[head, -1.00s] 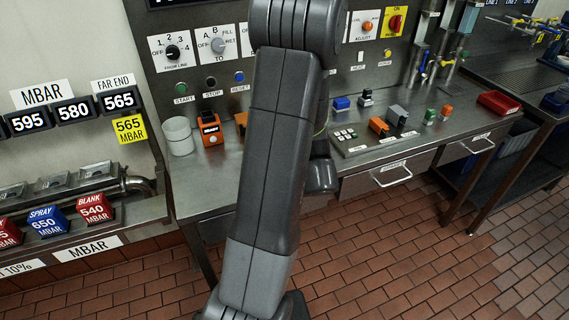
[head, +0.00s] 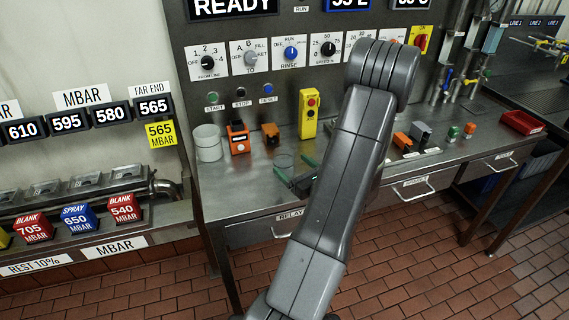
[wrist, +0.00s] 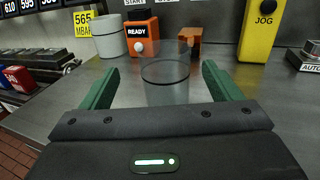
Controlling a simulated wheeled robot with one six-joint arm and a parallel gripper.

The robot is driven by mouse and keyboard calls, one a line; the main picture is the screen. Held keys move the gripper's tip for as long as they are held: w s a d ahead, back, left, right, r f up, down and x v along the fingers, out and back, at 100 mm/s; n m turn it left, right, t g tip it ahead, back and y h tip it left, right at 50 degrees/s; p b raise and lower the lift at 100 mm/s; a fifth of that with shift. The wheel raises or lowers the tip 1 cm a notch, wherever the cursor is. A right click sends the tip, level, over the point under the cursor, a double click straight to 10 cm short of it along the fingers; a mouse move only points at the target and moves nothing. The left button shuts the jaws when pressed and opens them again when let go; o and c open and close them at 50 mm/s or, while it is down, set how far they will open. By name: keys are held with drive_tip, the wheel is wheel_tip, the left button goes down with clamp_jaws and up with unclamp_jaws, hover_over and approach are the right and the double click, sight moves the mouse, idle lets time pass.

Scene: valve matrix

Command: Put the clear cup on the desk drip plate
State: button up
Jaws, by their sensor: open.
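The clear cup (wrist: 166,88) is see-through with a dark ring around it. In the wrist view it stands upright on the steel desk, between and slightly beyond my spread green fingers, with a gap on each side. Its lower part is hidden by the gripper body. In the head view the cup (head: 284,161) shows faintly near my fingertips. My gripper (head: 291,164) is open and low over the desk; it also shows in the wrist view (wrist: 161,70). I cannot make out the desk drip plate in either view; my arm covers part of the desk.
Behind the cup stand a grey-white canister (head: 208,143), an orange READY box (head: 238,138), a smaller orange-brown block (head: 270,134) and a yellow JOG pendant (head: 308,114). Small blocks and a red tray (head: 522,122) lie right of my arm. Desk between cup and canister is clear.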

sight(278, 150)
drive_tip(key=x, duration=0.2)
drive_tip(key=p+x, duration=0.1)
drive_tip(key=x, duration=0.1)
drive_tip(key=p+x, duration=0.1)
drive_tip(key=shift+w+r, duration=0.3)
drive_tip(key=shift+w, duration=0.2)
drive_tip(key=shift+w+a+f, duration=0.1)
drive_tip(key=shift+w+a, duration=0.2)
drive_tip(key=c, duration=1.1)
